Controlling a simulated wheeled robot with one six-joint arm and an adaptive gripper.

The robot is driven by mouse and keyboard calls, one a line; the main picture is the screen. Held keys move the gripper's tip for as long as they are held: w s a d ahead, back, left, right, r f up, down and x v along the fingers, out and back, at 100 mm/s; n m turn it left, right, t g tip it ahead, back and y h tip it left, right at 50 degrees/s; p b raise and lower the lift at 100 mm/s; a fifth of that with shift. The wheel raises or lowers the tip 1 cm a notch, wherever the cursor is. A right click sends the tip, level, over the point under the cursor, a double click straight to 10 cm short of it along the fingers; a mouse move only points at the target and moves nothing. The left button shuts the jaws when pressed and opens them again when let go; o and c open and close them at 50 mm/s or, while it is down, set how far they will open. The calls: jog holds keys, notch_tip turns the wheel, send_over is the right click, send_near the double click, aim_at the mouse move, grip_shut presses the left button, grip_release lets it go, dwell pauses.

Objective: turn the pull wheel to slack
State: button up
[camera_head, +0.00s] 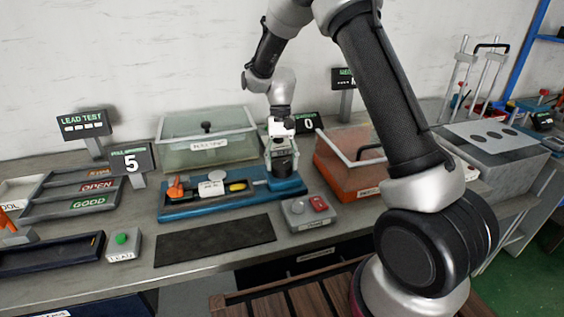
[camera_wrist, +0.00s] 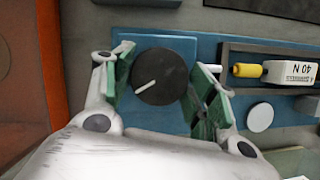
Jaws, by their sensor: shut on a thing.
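The pull wheel (camera_wrist: 168,72) is a round dark knob with a white line on its face, mounted on a blue plate (camera_wrist: 192,44) in the wrist view. The line slants from the centre towards the lower left. My gripper (camera_wrist: 160,84) has a green-padded finger on either side of the wheel and is shut on it. In the head view my gripper (camera_head: 283,174) points down at the right end of the blue fixture (camera_head: 188,212) and hides most of the wheel. A sign labelled in green (camera_head: 132,160) reads 5.
The fixture carries an orange lever (camera_head: 175,188), a white block marked 40 N (camera_wrist: 291,72) and a yellow piece (camera_wrist: 245,71). A clear bin (camera_head: 205,152) stands behind, an orange bin (camera_head: 345,178) to the right. A button box (camera_head: 307,213) and dark mat (camera_head: 216,240) lie in front.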

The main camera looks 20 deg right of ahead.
jog(key=n+h, duration=0.1)
jog(key=n, duration=0.2)
jog(key=n+h, duration=0.1)
jog(key=n, duration=0.2)
jog(key=shift+a+n+h, duration=0.15)
jog(key=shift+n+h, duration=0.15)
jog(key=n+h, duration=0.1)
jog(key=n, duration=0.1)
jog(key=n+t, duration=0.1)
jog(key=n, duration=0.2)
jog(key=shift+a+h, duration=0.1)
jog(key=shift+h, duration=0.3)
jog(key=o, duration=1)
jog(key=v, duration=1.2)
jog(key=shift+s, duration=0.2)
